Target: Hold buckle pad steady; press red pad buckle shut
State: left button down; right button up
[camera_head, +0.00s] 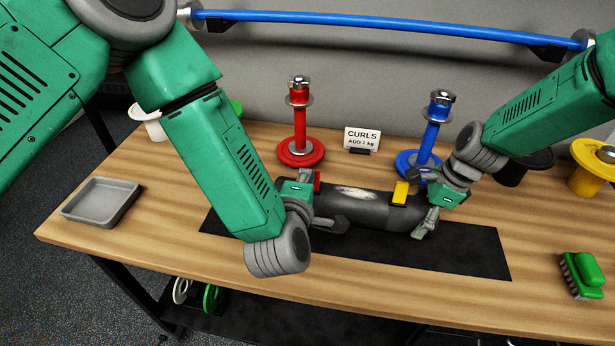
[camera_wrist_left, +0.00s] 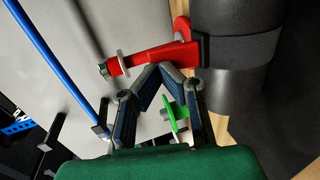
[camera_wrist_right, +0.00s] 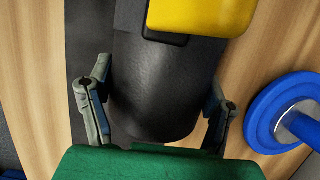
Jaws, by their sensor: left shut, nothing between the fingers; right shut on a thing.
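The black cylindrical pad (camera_head: 350,206) lies lengthwise on a dark mat (camera_head: 470,252). The red buckle (camera_head: 317,182) is at its left end and a yellow buckle (camera_head: 400,193) is nearer its right end. My left gripper (camera_head: 310,196) is at the pad's left end, close to the red buckle. In the left wrist view its fingertips (camera_wrist_left: 163,68) are together and empty, beside the red buckle (camera_wrist_left: 187,54); whether they touch it I cannot tell. My right gripper (camera_head: 428,200) is shut on the pad's right end, one finger on each side in the right wrist view (camera_wrist_right: 157,110).
A red weight stand (camera_head: 299,130) and a blue one (camera_head: 432,135) stand behind the pad, with a CURLS sign (camera_head: 362,138) between. A grey tray (camera_head: 100,202) is at left and a green brush (camera_head: 582,275) at right. The front table strip is clear.

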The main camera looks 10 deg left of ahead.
pick_arm(q)
jog(key=shift+w+g, duration=0.25)
jog(key=shift+g, duration=0.35)
pick_arm(e)
jog(key=shift+s+f, duration=0.25)
pick_arm(q)
jog(key=shift+w+a+r+g, duration=0.15)
jog(key=shift+w+g, duration=0.25)
jog(key=shift+g, duration=0.4)
jog(key=g, duration=0.1)
jog(key=w+g, duration=0.1)
jog(key=g, duration=0.2)
jog(key=shift+w, duration=0.35)
jog(key=shift+w+g, duration=0.15)
jog(key=shift+g, duration=0.35)
jog(key=shift+x, duration=0.9)
jog(key=shift+r, duration=0.1)
